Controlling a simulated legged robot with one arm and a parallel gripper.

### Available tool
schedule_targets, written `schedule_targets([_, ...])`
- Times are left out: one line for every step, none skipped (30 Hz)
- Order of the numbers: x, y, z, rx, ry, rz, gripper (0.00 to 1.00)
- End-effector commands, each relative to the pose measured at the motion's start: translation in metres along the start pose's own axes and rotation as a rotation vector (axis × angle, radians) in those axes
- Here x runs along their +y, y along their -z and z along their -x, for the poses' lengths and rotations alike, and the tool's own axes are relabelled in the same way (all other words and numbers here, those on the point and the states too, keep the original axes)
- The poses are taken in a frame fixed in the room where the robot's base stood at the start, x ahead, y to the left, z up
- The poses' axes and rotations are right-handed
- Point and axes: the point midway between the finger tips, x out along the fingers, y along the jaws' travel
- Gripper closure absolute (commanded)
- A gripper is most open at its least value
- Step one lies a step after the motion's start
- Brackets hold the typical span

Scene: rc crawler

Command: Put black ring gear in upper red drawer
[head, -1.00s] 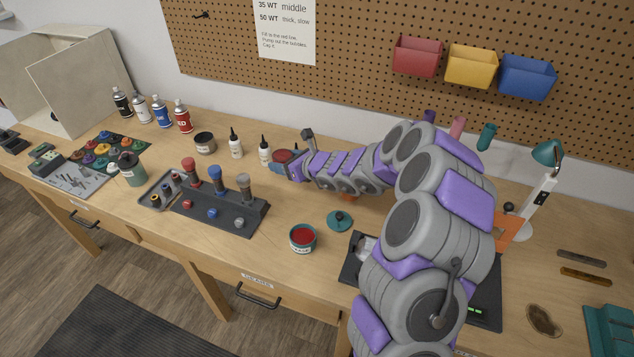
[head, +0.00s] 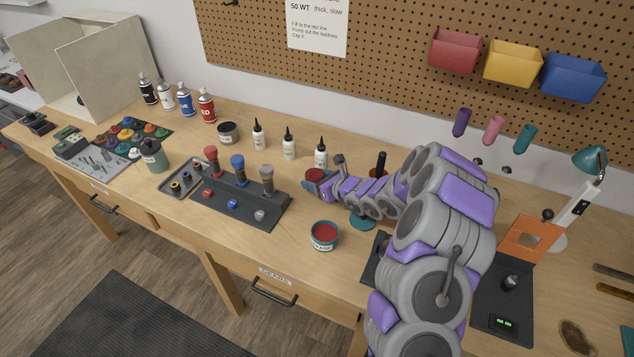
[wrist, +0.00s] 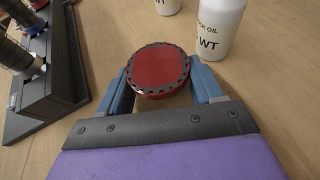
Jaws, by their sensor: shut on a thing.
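My gripper (wrist: 160,88) has blue fingers shut on a round red piece (wrist: 157,66) with a black toothed rim. The black toothed ring (wrist: 134,80) runs around the red face; I cannot tell whether ring and red part are separate. In the head view my gripper (head: 318,185) holds the red piece (head: 314,174) above the bench, in front of a white bottle (head: 321,153). No red drawer shows; only a wooden drawer (head: 274,284) labelled GEARS is clear at the bench front.
A dark stand (head: 240,205) with coloured-top shafts is left of my gripper. An open tin of red grease (head: 325,235) is in front. Red (head: 455,50), yellow (head: 512,64) and blue (head: 572,77) bins hang on the pegboard. An orange frame (head: 532,238) stands right.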

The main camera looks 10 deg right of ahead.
Motion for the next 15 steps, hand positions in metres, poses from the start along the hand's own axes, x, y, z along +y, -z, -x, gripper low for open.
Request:
schedule_targets([-0.0004,0.0021,-0.0007,-0.001,0.001,0.000,0.70])
schedule_targets([-0.0004,0.0017,-0.0006,-0.001,0.001,0.001,0.70])
schedule_targets([-0.0004,0.0008,-0.0002,-0.002,0.001,0.001,0.70])
schedule_targets([-0.0006,0.0006,0.0000,-0.002,0.001,0.001,0.70])
schedule_targets([-0.0007,0.0004,0.0001,-0.002,0.001,0.001,0.70])
schedule_targets([-0.0008,0.0005,0.0001,-0.002,0.001,0.001,0.70])
schedule_targets([-0.0007,0.0006,0.0000,-0.002,0.001,0.000,0.70])
schedule_targets([-0.0007,0.0010,-0.0003,-0.002,0.001,0.000,0.70])
schedule_targets([-0.0005,0.0020,-0.0008,-0.002,0.001,0.000,0.70])
schedule_targets([-0.0005,0.0029,-0.0012,-0.002,0.001,0.000,0.70])
schedule_targets([-0.0006,0.0033,-0.0013,-0.002,0.001,0.000,0.33])
schedule_targets([-0.0007,0.0028,-0.0010,-0.002,0.001,0.000,0.29])
schedule_targets([-0.0007,0.0027,-0.0010,-0.002,0.001,0.000,0.27])
schedule_targets([-0.0006,0.0027,-0.0010,-0.002,0.001,0.000,0.24])
schedule_targets([-0.0005,0.0027,-0.0011,-0.002,0.001,0.000,0.20])
